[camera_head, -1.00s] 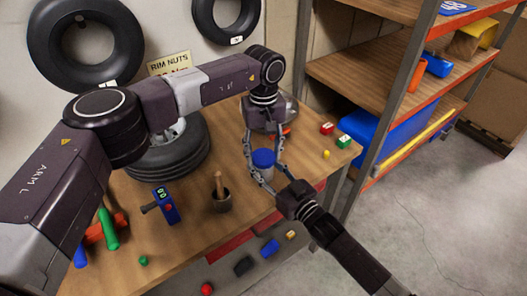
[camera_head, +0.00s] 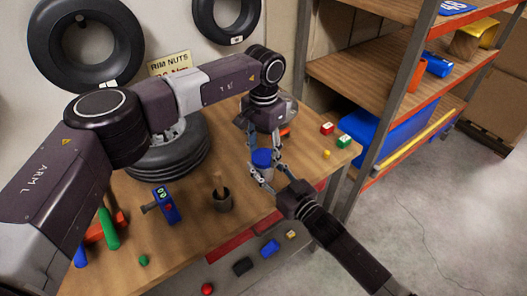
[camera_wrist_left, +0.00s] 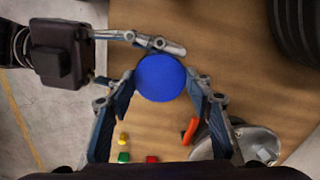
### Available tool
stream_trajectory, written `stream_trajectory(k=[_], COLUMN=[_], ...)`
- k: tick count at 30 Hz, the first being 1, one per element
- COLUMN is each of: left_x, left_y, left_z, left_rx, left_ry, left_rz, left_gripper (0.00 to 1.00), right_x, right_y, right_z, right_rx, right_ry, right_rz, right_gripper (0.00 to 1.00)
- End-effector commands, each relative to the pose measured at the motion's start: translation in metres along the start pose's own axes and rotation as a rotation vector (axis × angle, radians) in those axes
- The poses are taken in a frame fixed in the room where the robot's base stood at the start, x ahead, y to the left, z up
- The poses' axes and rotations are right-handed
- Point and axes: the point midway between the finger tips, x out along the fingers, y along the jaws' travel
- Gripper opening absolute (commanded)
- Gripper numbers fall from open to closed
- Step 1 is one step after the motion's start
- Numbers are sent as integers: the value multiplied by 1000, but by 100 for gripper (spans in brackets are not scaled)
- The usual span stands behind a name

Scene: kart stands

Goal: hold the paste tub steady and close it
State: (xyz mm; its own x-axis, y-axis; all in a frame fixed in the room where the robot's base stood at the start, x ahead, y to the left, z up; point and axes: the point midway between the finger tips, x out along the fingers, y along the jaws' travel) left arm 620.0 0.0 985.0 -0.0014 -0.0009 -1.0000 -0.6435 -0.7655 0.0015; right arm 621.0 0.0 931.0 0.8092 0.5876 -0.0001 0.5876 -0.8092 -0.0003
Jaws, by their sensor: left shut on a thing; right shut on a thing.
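The paste tub (camera_head: 264,173) stands upright near the table's right edge, its pale body largely hidden by fingers. Its round blue lid (camera_head: 262,158) sits on top; the lid also shows from above in the left wrist view (camera_wrist_left: 160,77). I cannot tell how tightly the lid sits. My left gripper (camera_head: 263,153) comes down from above, shut on the lid with a finger at each side. My right gripper (camera_head: 263,177) reaches in from the lower right, shut around the tub body below the lid.
A dark pot (camera_head: 221,202) with a brown handle and a blue device (camera_head: 166,206) stand left of the tub. Red (camera_head: 327,128) and green (camera_head: 344,141) blocks lie to the right. A tyre (camera_head: 165,160) lies behind. A shelf (camera_head: 365,75) stands beyond the table's right edge.

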Motion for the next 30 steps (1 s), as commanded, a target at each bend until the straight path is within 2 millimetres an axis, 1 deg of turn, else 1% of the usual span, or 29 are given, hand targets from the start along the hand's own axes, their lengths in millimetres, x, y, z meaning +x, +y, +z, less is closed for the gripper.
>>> stream_trajectory(k=[1,5,6,13,16,25,27,30], left_x=[-1,-1,-1,-1,-5,-41,-45,-45], left_y=[-1,-1,-1,0,0,0,0,0], left_z=[-1,-1,0,0,-1,0,0,0], left_rx=[-2,-3,-3,-2,-3,-2,-2,-3], left_ry=[3,2,2,1,2,2,1,0], left_rz=[-3,-2,-2,-1,-1,-1,-1,0], left_gripper=[49,64,65,65,65,65,65,65], right_x=[-1,-1,-1,0,0,0,0,0], right_y=[0,0,0,0,0,0,0,0], right_z=[2,2,2,2,2,2,2,1], right_rx=[0,0,0,0,0,0,0,0], right_ry=[-3,-3,-3,-3,-3,-3,-3,-3], right_rz=[0,0,0,0,0,0,0,0], right_gripper=[0,0,0,0,0,0,0,0])
